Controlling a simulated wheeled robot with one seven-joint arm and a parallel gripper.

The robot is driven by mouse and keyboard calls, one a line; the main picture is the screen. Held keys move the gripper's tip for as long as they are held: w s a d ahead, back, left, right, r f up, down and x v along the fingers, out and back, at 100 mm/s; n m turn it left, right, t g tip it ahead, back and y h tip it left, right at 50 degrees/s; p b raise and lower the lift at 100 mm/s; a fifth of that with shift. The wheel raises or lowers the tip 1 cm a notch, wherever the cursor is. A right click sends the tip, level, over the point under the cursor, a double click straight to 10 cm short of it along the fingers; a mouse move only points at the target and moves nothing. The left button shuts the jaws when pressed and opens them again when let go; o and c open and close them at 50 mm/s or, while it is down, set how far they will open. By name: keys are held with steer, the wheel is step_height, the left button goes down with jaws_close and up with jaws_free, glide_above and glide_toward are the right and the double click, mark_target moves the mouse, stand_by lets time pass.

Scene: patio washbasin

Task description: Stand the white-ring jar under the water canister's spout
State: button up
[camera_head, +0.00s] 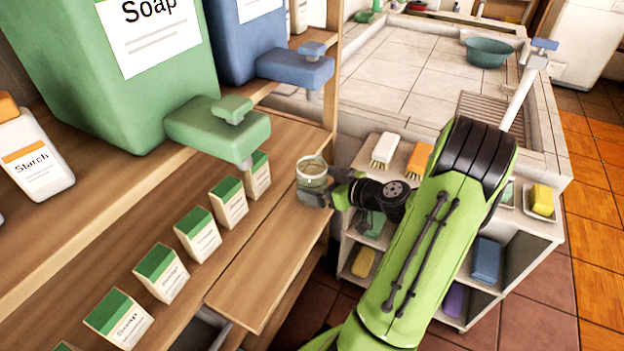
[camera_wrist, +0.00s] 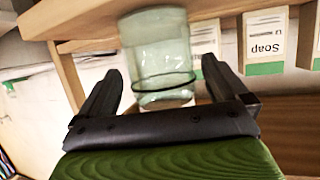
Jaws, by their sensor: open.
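A clear greenish glass jar (camera_head: 312,172) stands upright at the right end of the wooden shelf board, near the post. In the wrist view the jar (camera_wrist: 160,50) sits between the two fingers and shows a dark band; I cannot make out a clear white ring. My gripper (camera_head: 318,194) is open around the jar, with a visible gap on the left finger side in the wrist view (camera_wrist: 160,72). A blue canister (camera_head: 235,40) with a blue spout (camera_head: 297,68) stands behind the green one; its label is cut off. Its spout is behind and above the jar.
A green soap canister (camera_head: 125,85) has its spout (camera_head: 218,130) left of the jar. Several green-topped soap boxes (camera_head: 197,236) line the shelf. A starch bottle (camera_head: 34,157) stands at left. The plank's front (camera_head: 270,265) is clear. Brushes (camera_head: 385,150) lie right.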

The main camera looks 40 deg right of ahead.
steer(key=v, duration=0.8)
steer(key=shift+p, duration=0.4)
steer(key=shift+s, duration=0.2)
